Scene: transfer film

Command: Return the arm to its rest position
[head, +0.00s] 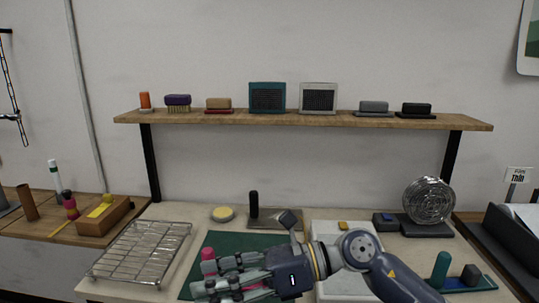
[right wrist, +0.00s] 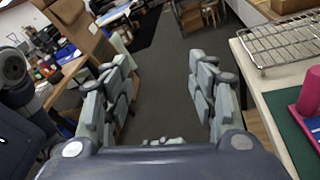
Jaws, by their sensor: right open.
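My right arm comes in from the right in the head view, and its gripper (head: 222,277) is over the front part of the green mat (head: 225,243). In the right wrist view the right gripper (right wrist: 158,78) has its fingers spread wide, with nothing between them but a view of the floor. A pink object (head: 208,255) stands on the mat just behind the gripper, partly hidden by it. It also shows at the right edge of the right wrist view (right wrist: 308,92), apart from the fingers. My left gripper is not in view.
A wire rack (head: 140,250) stands left of the mat. A white tray (head: 345,290) lies under my forearm, and a round silver coil (head: 428,200) stands at the right. A wooden shelf (head: 300,119) with several brushes and boxes spans the back.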

